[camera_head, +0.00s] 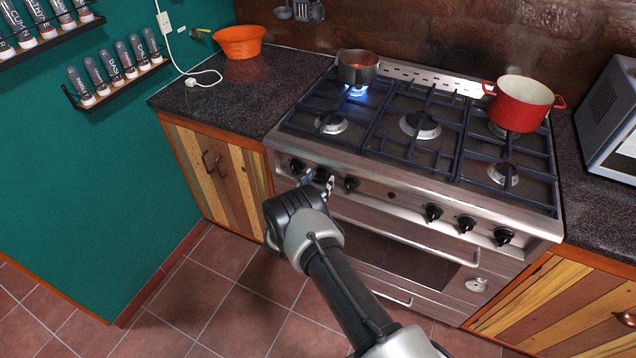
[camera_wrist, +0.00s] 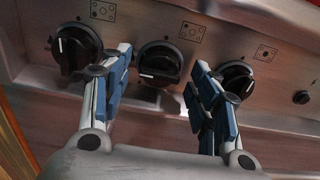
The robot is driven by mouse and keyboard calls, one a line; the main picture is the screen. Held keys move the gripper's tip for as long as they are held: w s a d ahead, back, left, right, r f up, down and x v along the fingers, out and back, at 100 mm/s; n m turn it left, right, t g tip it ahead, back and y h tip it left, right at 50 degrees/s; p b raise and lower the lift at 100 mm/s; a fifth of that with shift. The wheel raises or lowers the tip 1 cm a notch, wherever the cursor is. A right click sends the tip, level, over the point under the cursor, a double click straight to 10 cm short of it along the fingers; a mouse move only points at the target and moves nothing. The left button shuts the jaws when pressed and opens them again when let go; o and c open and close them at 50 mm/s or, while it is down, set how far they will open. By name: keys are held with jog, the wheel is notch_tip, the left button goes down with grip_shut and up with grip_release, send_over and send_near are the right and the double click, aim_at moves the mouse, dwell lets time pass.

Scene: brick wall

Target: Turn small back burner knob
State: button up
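The stove (camera_head: 400,185) has a row of black knobs along its steel front panel. In the wrist view, a middle knob (camera_wrist: 160,62) sits between my gripper's two fingers, its white mark toward its lower left. My gripper (camera_wrist: 160,68) is open around this knob, with gaps to both sides; contact is not visible. In the head view my gripper (camera_head: 318,180) is at the left part of the panel and partly hides that knob. A blue flame (camera_head: 357,90) burns at the back left burner, under a dark pot (camera_head: 357,68).
A left knob (camera_wrist: 75,48) and a right knob (camera_wrist: 236,77) flank the fingers closely. A red pot (camera_head: 522,103) stands on the back right. An orange bowl (camera_head: 239,41) is on the left counter. The floor (camera_head: 205,285) before the left cabinet is clear.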

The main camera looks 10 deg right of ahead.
jog(key=c, duration=1)
jog(key=shift+f, duration=0.1)
jog(key=n+b, duration=0.2)
jog(key=n, duration=0.1)
jog(key=shift+n+b, duration=1.1)
jog(key=shift+n, duration=1)
jog(key=o, duration=1.1)
jog(key=shift+c, duration=0.2)
